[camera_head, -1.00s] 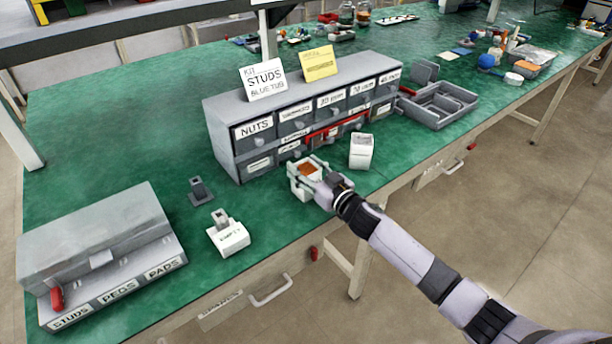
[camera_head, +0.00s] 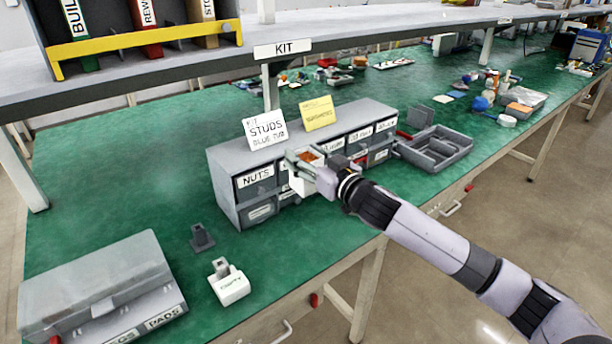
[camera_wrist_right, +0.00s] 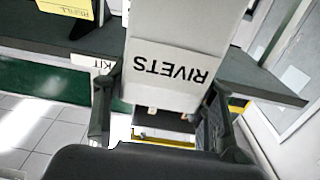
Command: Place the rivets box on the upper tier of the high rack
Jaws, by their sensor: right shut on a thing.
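The white rivets box (camera_wrist_right: 165,70) fills the middle of the right wrist view, its RIVETS label upside down there. My right gripper (camera_wrist_right: 160,112) is shut on it, one finger on each side. In the head view the right gripper (camera_head: 312,176) holds the box (camera_head: 306,187), with orange contents at its top, in front of the grey drawer cabinet and above the bench. A long grey raised shelf (camera_head: 390,36) runs above the bench with a KIT sign; I cannot tell whether it is the high rack. My left gripper is not in view.
The drawer cabinet (camera_head: 222,190) stands close behind the held box, with two sign cards on top. A white box (camera_head: 230,284) and a grey bin unit (camera_head: 95,280) stand at the left. A grey divided tray (camera_head: 437,150) lies right. A yellow-railed holder (camera_head: 150,47) occupies the shelf's left.

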